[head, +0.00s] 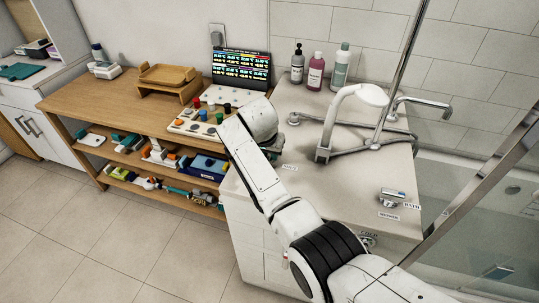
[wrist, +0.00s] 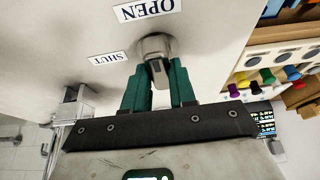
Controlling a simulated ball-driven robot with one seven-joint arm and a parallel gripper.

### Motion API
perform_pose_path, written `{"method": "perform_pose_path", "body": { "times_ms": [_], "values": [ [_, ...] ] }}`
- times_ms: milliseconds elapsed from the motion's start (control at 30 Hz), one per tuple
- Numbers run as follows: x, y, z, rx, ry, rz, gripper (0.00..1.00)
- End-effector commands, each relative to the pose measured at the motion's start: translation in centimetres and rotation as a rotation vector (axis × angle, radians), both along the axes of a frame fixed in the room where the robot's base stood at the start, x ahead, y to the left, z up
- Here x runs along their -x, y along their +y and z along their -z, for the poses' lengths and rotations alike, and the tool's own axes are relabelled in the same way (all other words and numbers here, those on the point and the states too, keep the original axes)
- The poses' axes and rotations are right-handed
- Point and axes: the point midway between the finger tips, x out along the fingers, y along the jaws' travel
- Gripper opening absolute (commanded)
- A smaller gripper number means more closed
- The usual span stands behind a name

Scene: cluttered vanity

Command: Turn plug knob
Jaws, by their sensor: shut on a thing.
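The plug knob (wrist: 155,46) is a short metal knob on a pale surface in the wrist view. An OPEN label (wrist: 146,10) and a SHUT label (wrist: 107,57) lie beside it, both appearing upside down. My gripper (wrist: 158,82) has dark green fingers, one on each side of the knob, and is shut on it. The knob's end shows between the fingertips.
A metal faucet with a white spout (head: 345,105) stands on the counter (head: 350,220). A diverter lever (head: 392,195) with BATH and SHOWER labels is near the front right. Several bottles (head: 316,72) stand at the back. A button panel (head: 190,122) is left of my arm.

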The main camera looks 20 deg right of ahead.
Motion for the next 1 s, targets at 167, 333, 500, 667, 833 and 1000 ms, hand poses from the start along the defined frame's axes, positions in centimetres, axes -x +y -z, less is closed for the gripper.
{"method": "perform_pose_path", "body": {
  "times_ms": [167, 333, 500, 667, 833, 1000],
  "values": [
    [-0.06, 0.05, -0.06, -0.001, -0.002, 0.022, 0.0],
    [-0.06, 0.05, -0.11, 0.0, -0.002, 0.027, 0.0],
    [-0.06, 0.05, -0.11, -0.001, -0.002, 0.026, 0.0],
    [-0.07, 0.05, -0.1, -0.001, -0.002, 0.026, 0.36],
    [-0.04, 0.04, -0.06, -0.001, -0.001, 0.026, 0.51],
    [-0.02, 0.03, -0.02, 0.0, 0.0, 0.025, 0.51]
  ]
}}
